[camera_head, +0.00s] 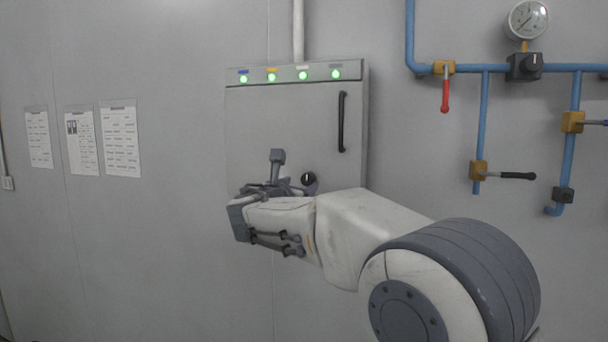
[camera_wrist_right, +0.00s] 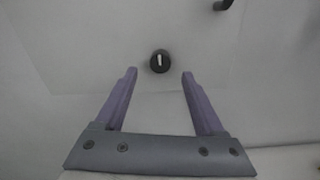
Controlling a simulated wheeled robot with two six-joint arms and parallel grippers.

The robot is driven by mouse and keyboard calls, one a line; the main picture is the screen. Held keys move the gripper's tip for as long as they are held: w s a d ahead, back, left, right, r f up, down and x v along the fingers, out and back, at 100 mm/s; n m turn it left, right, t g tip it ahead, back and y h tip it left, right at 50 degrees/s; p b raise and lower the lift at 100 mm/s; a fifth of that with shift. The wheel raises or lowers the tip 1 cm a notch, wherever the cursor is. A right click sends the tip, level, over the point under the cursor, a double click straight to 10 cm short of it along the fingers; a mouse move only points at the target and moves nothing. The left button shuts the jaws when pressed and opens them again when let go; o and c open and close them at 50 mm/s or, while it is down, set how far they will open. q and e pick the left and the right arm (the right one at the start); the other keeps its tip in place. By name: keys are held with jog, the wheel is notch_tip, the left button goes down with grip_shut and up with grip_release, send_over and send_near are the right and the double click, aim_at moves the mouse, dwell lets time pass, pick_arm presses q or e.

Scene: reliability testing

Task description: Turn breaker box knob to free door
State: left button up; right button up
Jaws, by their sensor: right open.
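The grey breaker box (camera_head: 280,120) is on the wall, its door shut, with a black vertical handle (camera_head: 342,122) at the right. The round black knob (camera_head: 309,179) is low on the door. In the right wrist view the knob (camera_wrist_right: 159,61) shows a white mark standing about upright. My right gripper (camera_head: 282,172) is in front of the lower door. In the wrist view its two fingers (camera_wrist_right: 158,76) are apart and empty, with the knob seen between and just beyond their tips. They do not appear to touch it. My left gripper is not in view.
Blue pipes (camera_head: 484,120) with valves, a red lever (camera_head: 445,95) and a gauge (camera_head: 528,20) are on the wall to the right. Paper sheets (camera_head: 82,142) hang at the left. A row of green lights tops the box. The wall between sheets and box is clear.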

aim_at(307, 180)
jog(key=p+x, duration=0.1)
jog(key=x, duration=0.2)
jog(key=shift+w+d, duration=0.15)
jog(key=shift+w, duration=0.2)
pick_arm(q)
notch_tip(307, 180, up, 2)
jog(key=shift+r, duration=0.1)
pick_arm(e)
jog(key=shift+w, duration=0.3)
grip_shut()
jog(key=shift+f+m+b, duration=0.2)
jog(key=shift+m+b, duration=0.2)
jog(key=shift+b, duration=0.15)
jog(key=m+b, duration=0.4)
jog(key=b, duration=0.1)
jog(key=shift+f+m+b, duration=0.15)
jog(key=shift+m+b, duration=0.25)
jog(key=m+b, duration=0.2)
jog(key=m, duration=0.1)
jog(key=shift+b, duration=0.3)
pick_arm(q)
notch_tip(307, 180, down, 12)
jog(key=b, duration=0.1)
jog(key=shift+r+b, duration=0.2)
jog(key=shift+b, duration=0.1)
pick_arm(e)
jog(key=shift+r+m, duration=0.25)
jog(key=shift+m, duration=1.45)
